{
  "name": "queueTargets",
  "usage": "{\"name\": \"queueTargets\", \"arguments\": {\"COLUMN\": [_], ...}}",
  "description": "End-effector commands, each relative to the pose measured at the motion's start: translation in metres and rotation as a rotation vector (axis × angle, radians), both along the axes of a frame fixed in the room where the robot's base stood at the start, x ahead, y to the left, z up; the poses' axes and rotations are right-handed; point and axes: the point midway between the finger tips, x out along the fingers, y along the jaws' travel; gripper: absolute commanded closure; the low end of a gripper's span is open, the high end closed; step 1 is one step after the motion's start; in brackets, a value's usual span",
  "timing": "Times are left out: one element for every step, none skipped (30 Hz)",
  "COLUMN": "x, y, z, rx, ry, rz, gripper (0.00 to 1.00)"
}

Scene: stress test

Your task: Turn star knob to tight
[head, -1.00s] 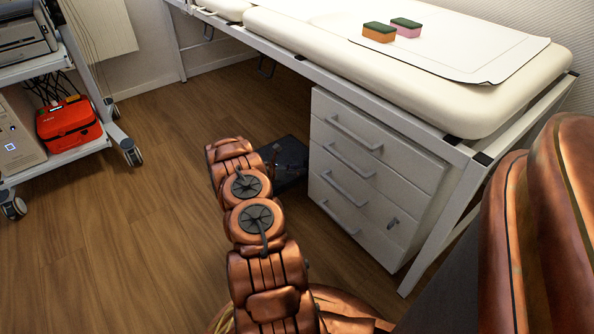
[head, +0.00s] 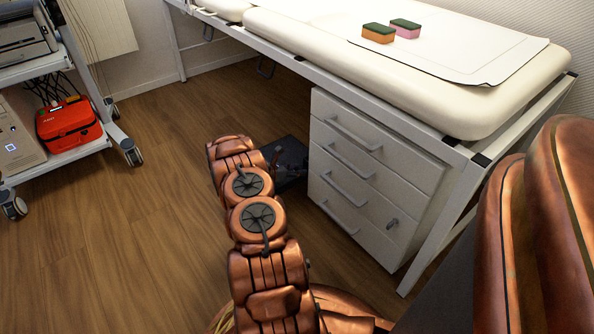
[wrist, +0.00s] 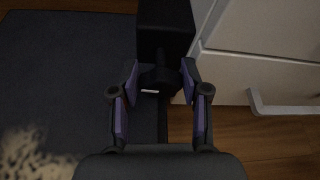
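In the wrist view, a dark knob (wrist: 160,78) sits on a black upright block (wrist: 166,28). Its star shape is hard to make out in the dark. My gripper (wrist: 159,72) is around the knob, with one purple-padded finger on each side. The fingers are spread apart; whether either pad touches the knob is too dark to tell. In the head view, the black base (head: 290,178) of the fixture stands on the floor left of the drawer cabinet. My arm hides part of it, and the knob cannot be made out there.
The white drawer cabinet (head: 370,175) stands close to the right of the fixture; a drawer handle (wrist: 285,108) shows in the wrist view. A padded couch (head: 440,85) carries two sponges (head: 392,30). A cart (head: 75,145) stands left. The wooden floor (head: 140,235) is clear at left.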

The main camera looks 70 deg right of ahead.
Motion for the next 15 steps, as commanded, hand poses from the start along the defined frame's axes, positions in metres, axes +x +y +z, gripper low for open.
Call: {"name": "queueTargets", "arguments": {"x": [0.0001,0.0001,0.0001,0.0001,0.0,0.0,0.0,0.0,0.0,0.0002,0.0008,0.002,0.0033,0.0049,0.0074], "y": [0.0001,0.0001,0.0001,0.0001,0.0,0.0,0.0,0.0,0.0,0.0003,0.0009,0.0021,0.0035,0.0055,0.0086], "z": [-0.0001,-0.0001,0.0,0.0,0.0001,0.0001,0.0001,0.0001,0.0002,0.0004,0.0008,0.0016,0.0026,0.0036,0.0058], "rx": [0.0,0.0,0.001,0.001,0.0,0.0,0.001,0.001,0.0,0.0,0.0,-0.001,-0.001,-0.001,-0.001], "ry": [0.0,0.0,0.001,0.001,0.0,0.0,0.001,0.001,0.001,0.001,0.001,0.0,0.0,0.0,-0.001], "rz": [0.0,0.0,0.0,0.0,0.0,0.0,0.0,0.0,0.001,0.001,0.001,0.0,0.001,0.001,0.001], "gripper": [0.47,0.46,0.46,0.46,0.46,0.46,0.46,0.46,0.46,0.46,0.46,0.46,0.46,0.46,0.46]}}
